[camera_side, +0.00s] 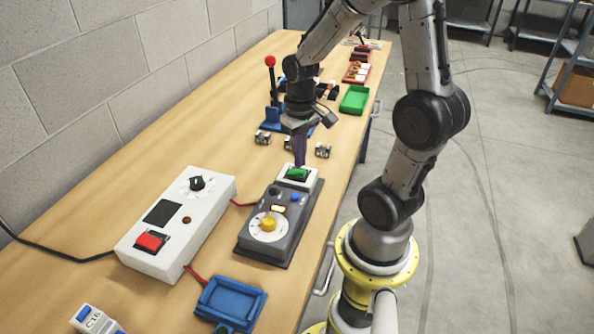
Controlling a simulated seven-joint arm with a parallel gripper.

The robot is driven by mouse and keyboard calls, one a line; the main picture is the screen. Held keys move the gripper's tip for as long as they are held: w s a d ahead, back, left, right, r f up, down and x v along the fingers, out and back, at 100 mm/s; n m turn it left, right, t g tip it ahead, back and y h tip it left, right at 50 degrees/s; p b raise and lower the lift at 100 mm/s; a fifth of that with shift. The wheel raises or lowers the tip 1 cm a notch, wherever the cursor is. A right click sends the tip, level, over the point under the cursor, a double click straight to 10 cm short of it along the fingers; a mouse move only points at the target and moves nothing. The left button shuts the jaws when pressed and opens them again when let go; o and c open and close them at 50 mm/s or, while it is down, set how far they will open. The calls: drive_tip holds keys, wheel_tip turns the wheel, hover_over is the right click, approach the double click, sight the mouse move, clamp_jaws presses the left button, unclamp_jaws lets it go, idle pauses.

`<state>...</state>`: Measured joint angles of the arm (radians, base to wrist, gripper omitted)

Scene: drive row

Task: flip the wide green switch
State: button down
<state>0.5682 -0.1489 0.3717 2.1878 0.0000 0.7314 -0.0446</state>
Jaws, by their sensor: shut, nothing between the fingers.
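The wide green switch (296,174) sits in a white frame (312,180) at the far end of a dark grey control box (285,246). My gripper (300,164) is shut and empty. It points down, with its fingertips at the far edge of the green switch. I cannot tell whether they touch it. The fingers hide a little of the switch's far side. Which way the switch is tilted is too small to tell.
A white box (176,224) with a red switch stands left. A blue tray (231,304) lies in front. Small metal parts (322,150), a red-knobbed lever (270,62) and a green tray (354,99) are behind.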

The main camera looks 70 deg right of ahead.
sight(300, 172)
drive_tip(key=shift+f, duration=1.05)
idle(0.4)
drive_tip(key=shift+r, duration=3.5)
drive_tip(key=s+a+r+n+t, duration=0.2)
drive_tip(key=a+r+n+t, duration=0.1)
drive_tip(key=a, duration=0.4)
drive_tip(key=s+a+r+n+t, duration=0.2)
drive_tip(key=s+a+r+n, duration=0.1)
drive_tip(key=a+r, duration=0.2)
drive_tip(key=shift+a+r+t, duration=0.25)
drive_tip(key=shift+a+t, duration=0.15)
drive_tip(key=shift+a, duration=0.5)
drive_tip(key=shift+s, duration=0.1)
